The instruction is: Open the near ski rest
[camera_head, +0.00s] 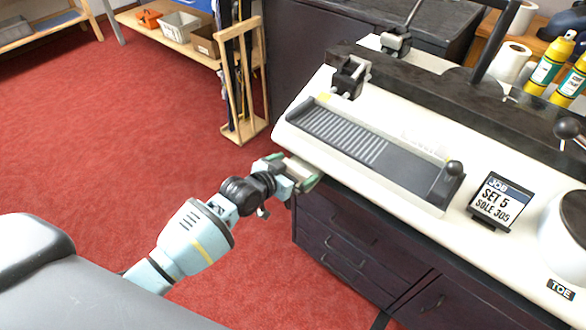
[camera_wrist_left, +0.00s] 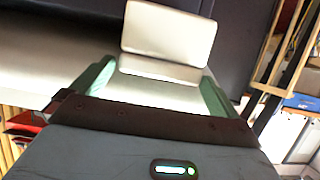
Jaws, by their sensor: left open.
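My left gripper (camera_head: 292,171) is open beside the bench's front left corner, just below the level of the worktop. Its green fingers stand on either side of a pale plate-like piece (camera_wrist_left: 168,35), which shows in the left wrist view between and beyond the fingertips. I cannot tell whether the fingers touch it, or whether it is the near ski rest. On the worktop, a black clamp-like fixture (camera_head: 350,76) stands near the left edge, and a similar one (camera_head: 396,40) stands farther back. My right gripper is not in view.
The white bench top (camera_head: 455,225) carries a grey ribbed tray (camera_head: 335,133) with a black knob, a job sign (camera_head: 494,199) and a black beam. Dark drawers (camera_head: 345,240) lie below. A wooden rack (camera_head: 243,90) stands behind the gripper. Red floor (camera_head: 110,130) is clear at left.

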